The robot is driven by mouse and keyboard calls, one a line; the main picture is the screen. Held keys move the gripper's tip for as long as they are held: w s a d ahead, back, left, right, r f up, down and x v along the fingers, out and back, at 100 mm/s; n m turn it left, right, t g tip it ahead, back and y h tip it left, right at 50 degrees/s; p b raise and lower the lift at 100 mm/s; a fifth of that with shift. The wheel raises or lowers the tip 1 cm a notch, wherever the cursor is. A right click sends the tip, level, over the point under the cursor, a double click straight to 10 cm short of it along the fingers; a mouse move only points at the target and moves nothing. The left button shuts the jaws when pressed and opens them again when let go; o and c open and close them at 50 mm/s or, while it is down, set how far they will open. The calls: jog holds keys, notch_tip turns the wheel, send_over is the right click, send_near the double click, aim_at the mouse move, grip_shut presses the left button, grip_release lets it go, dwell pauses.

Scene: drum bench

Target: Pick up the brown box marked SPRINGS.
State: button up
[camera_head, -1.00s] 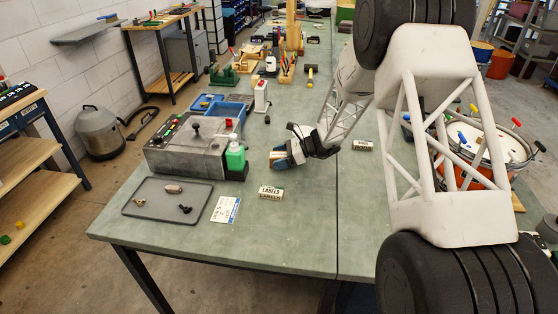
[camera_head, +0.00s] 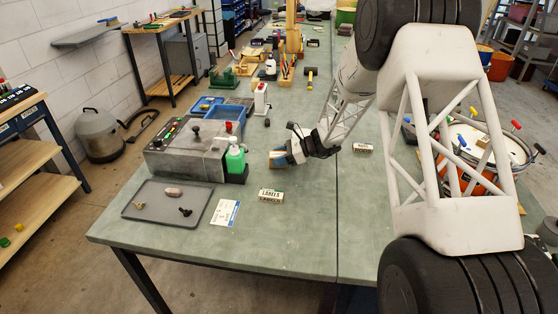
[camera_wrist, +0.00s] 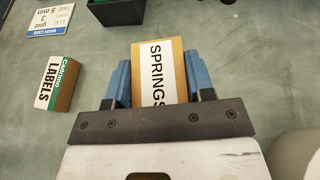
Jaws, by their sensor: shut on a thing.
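The brown box marked SPRINGS (camera_wrist: 163,72) shows in the wrist view, with a white label and black letters. It lies between the two blue fingers of my gripper (camera_wrist: 158,84), which is shut on it. In the head view my gripper (camera_head: 286,158) is low at the bench's middle, right of the green bottle, and the brown box (camera_head: 276,158) shows in part at its tip. I cannot tell whether the box touches the bench. The far end of the box sticks out past the fingers; its near end is hidden by the gripper.
A LABELS box (camera_head: 271,195) stands nearer the front; it also shows in the wrist view (camera_wrist: 55,84). A RODS box (camera_head: 363,148) is to the right. A green bottle (camera_head: 235,158), a grey control box (camera_head: 185,150), a tray (camera_head: 152,215) and a card (camera_head: 226,212) lie left.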

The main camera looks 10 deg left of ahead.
notch_tip(320, 180, up, 2)
jog(key=shift+r, duration=0.15)
jog(key=s+d, duration=0.2)
jog(key=s, duration=0.3)
jog(key=s+d+r, duration=0.1)
jog(key=s+d, duration=0.1)
jog(key=s, duration=0.3)
jog(key=s+d, duration=0.1)
jog(key=s, duration=0.4)
jog(key=shift+d+r, duration=0.15)
jog(key=shift+d, duration=0.25)
